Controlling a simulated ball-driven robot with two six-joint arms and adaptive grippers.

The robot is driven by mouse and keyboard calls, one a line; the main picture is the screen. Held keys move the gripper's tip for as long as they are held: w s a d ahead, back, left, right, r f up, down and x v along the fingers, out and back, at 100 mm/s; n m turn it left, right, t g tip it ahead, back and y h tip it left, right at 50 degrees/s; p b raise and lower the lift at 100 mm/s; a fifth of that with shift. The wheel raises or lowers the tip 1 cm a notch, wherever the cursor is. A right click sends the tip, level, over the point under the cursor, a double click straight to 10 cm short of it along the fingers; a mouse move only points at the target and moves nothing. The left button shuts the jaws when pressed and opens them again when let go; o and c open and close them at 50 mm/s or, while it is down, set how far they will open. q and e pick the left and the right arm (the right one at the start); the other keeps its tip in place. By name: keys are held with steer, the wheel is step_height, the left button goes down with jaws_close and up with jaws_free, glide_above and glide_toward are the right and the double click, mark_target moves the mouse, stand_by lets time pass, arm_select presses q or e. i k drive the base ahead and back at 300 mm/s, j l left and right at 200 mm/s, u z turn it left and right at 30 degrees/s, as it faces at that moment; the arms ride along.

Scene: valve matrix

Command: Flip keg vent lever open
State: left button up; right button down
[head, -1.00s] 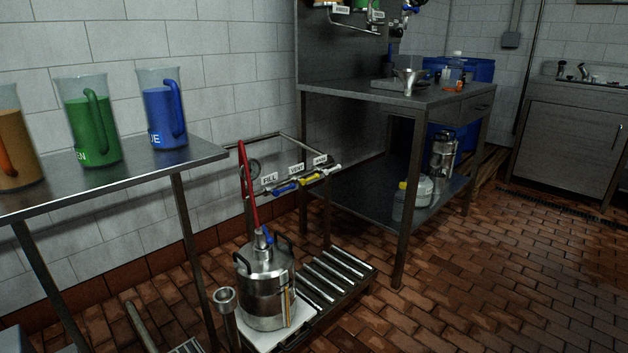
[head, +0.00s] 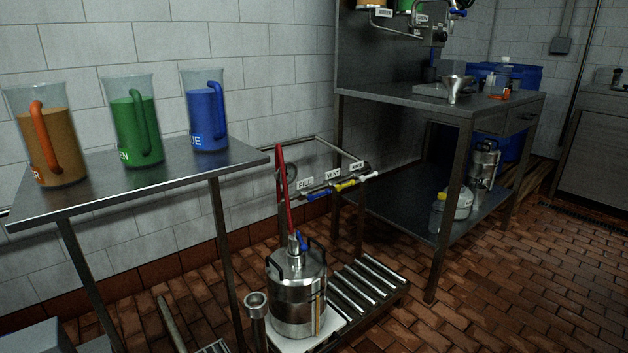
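The yellow vent lever (head: 344,186) sits on a horizontal pipe under the VENT label (head: 333,174), between a blue lever (head: 318,195) under the FILL label (head: 305,183) and a white-handled lever (head: 368,176) at the right. The levers look roughly in line with the pipe; their exact angle is too small to tell. The steel keg (head: 297,293) stands upright below them, with a red hose (head: 284,190) and a blue-handled coupler (head: 301,243) on top. Neither gripper is in view.
A steel table (head: 150,171) at the left holds pitchers of orange (head: 50,148), green (head: 137,132) and blue (head: 207,110) liquid. A roller conveyor (head: 365,290) lies right of the keg. A steel workbench (head: 420,100) stands behind at the right. Brick floor at the right is clear.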

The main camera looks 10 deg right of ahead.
mark_target(347, 185)
steer(key=i+l+u, duration=0.45)
steer(key=i+l, duration=0.25)
steer(key=i+l+u, duration=0.25)
steer(key=l, duration=0.35)
steer(key=i+l, duration=0.2)
steer(key=l, duration=0.15)
steer(key=i+l, duration=0.2)
steer(key=l, duration=0.1)
